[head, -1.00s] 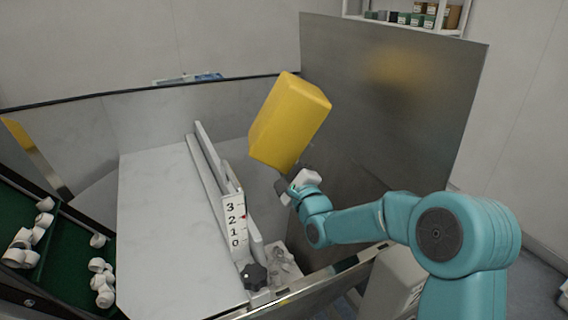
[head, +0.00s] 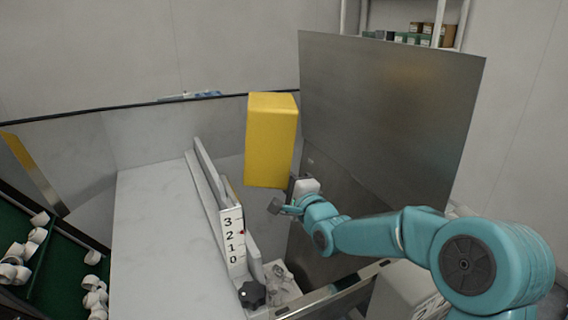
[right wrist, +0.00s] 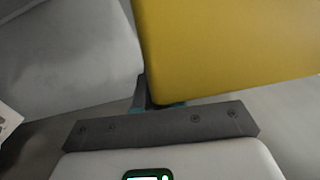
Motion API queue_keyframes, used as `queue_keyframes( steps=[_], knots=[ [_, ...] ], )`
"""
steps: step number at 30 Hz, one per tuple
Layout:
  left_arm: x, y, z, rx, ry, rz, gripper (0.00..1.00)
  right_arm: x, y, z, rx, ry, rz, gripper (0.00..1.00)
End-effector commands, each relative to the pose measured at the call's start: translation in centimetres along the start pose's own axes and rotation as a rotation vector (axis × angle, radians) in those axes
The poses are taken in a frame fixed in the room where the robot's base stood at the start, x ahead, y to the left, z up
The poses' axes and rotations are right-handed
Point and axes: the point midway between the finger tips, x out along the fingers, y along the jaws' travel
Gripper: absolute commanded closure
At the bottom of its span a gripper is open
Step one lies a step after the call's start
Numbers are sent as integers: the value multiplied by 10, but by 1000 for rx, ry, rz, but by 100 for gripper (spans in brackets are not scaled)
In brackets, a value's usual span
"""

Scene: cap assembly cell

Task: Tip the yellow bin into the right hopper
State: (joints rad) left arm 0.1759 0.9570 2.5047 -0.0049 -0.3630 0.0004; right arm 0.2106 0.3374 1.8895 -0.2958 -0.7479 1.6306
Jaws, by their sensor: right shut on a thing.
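The yellow bin (head: 271,145) is held in the air in the middle of the head view, its long side close to vertical. My right gripper (head: 290,198) is shut on it at its lower right end. The bin also fills the upper right of the right wrist view (right wrist: 235,45). Its opening and any contents are hidden. Grey metal walls (head: 385,130) stand behind and right of the bin and look like the right hopper; its inside is mostly hidden by my arm. My left gripper is out of view.
A pale sloped board (head: 165,230) lies left of the bin, with a raised rail and a scale plate (head: 232,240) marked 3 to 0. A black knob (head: 252,294) is at its foot. White pieces lie in green compartments (head: 65,255) at far left. A shelf (head: 410,40) stands behind.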

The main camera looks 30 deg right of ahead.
Motion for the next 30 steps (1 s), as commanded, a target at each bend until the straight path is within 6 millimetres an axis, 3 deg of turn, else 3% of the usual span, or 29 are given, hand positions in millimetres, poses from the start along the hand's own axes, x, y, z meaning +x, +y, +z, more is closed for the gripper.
queue_keyframes(
  steps=[1, 24, 30],
  knots=[
    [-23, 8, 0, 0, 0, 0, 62, 1, -16, 2, -43, 1, 18, 100],
    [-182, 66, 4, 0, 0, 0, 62, 2, -65, 8, -651, 7, 268, 100],
    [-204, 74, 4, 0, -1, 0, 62, 3, -80, 10, -875, 9, 357, 100]
  ],
)
